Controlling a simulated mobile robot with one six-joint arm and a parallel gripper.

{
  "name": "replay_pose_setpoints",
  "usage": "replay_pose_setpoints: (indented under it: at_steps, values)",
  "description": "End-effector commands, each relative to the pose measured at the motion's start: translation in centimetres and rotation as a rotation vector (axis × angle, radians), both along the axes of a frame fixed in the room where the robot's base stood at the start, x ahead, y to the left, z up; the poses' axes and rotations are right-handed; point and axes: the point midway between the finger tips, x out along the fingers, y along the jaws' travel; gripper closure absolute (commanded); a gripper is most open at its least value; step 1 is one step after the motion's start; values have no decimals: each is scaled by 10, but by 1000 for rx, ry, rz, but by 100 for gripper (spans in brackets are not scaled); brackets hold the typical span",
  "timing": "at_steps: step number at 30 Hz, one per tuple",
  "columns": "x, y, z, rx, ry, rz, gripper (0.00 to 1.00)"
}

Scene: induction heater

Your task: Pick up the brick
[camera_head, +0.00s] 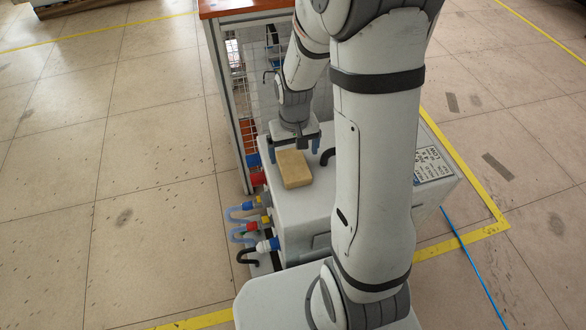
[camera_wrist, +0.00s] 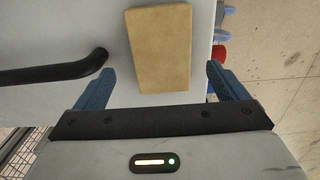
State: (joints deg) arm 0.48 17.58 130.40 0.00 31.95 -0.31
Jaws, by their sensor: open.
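The tan brick (camera_head: 294,169) lies flat on the pale grey top of the induction heater (camera_head: 262,200), near its left edge. In the wrist view the brick (camera_wrist: 160,47) sits at the top centre, beyond the fingers. My gripper (camera_head: 293,152) is just behind the brick in the head view, pointing down. Its two blue fingers are spread wide in the wrist view (camera_wrist: 160,87), with no object held. The brick's near end lies roughly between the fingertip lines, with a gap on each side. Its height above the heater top is hard to judge.
A black curved handle (camera_wrist: 60,70) stands on the heater left of the brick in the wrist view, close to the left finger. Coloured hose connectors (camera_head: 262,222) line the heater's left side. A wire-mesh bench frame (camera_head: 240,95) stands behind. Open tiled floor lies left.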

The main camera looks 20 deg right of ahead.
Motion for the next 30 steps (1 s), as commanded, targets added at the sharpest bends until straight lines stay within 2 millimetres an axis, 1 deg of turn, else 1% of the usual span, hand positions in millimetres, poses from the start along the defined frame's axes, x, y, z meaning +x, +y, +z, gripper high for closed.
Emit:
replay_pose_setpoints:
  at_steps: [1, 6, 9, 15, 30]
  values:
    - [-2, 1, -12, 0, 4, 1, 7]
    - [-4, 3, -37, 0, 4, 0, 7]
    - [-3, 3, -43, 0, 1, 1, 7]
    - [-3, 3, -41, 0, 1, 1, 8]
    - [-3, 3, -41, 0, 1, 3, 49]
